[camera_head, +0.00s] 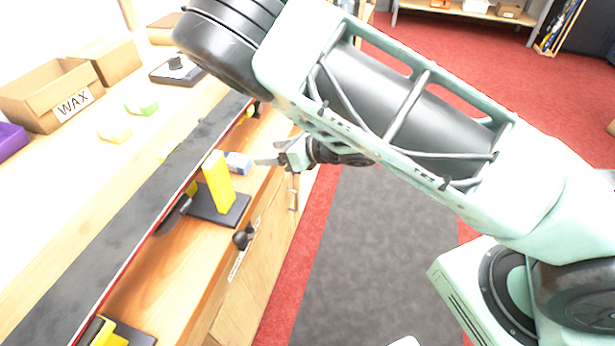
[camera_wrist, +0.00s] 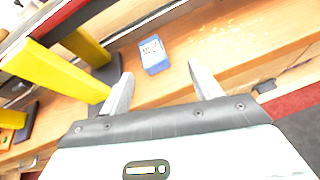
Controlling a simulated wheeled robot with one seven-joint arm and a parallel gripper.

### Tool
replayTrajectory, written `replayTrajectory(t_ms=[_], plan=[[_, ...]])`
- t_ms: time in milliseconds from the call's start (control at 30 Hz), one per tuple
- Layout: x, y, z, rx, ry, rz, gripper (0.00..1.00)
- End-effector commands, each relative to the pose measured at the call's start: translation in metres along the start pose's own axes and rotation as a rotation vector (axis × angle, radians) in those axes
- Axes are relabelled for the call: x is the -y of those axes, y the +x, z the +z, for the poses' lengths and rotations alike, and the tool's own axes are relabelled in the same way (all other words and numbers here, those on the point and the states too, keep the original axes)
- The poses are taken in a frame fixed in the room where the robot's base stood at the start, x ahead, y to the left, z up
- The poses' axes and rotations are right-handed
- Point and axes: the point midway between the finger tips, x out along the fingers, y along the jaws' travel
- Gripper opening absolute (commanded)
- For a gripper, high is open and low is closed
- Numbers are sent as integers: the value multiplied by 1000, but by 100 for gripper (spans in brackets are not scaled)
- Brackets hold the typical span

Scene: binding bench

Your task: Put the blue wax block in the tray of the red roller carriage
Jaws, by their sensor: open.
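The blue wax block (camera_head: 238,163) with a pale printed label lies on the wooden bench ledge, beside a yellow upright. It also shows in the wrist view (camera_wrist: 154,56), just beyond and between my fingertips. My gripper (camera_head: 268,160) is open and empty, to the right of the block in the head view. Its two fingers also show in the wrist view (camera_wrist: 160,74), apart, with bare wood between them. I cannot make out the red roller carriage or its tray in either view; only a red-edged dark rail (camera_head: 120,215) shows along the bench.
The yellow upright (camera_head: 218,182) on a dark plate stands close left of the block. A cardboard box marked WAX (camera_head: 45,98), a green block (camera_head: 143,107), a cream block (camera_head: 115,133) and a purple item (camera_head: 10,140) are behind the rail. A dark knob (camera_head: 243,237) juts from the front.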

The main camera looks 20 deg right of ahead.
Motion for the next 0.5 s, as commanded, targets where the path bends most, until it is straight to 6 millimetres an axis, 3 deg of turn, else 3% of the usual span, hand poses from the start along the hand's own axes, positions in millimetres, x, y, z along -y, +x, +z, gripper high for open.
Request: replayTrajectory(t_ms=[167,267,367,500], plan=[[4,-5,13,-15,623,-226,63],[-8,-16,16,-30,1027,-356,63],[-31,-34,19,-46,1411,-487,63],[-77,-72,25,-68,1896,-694,63]])
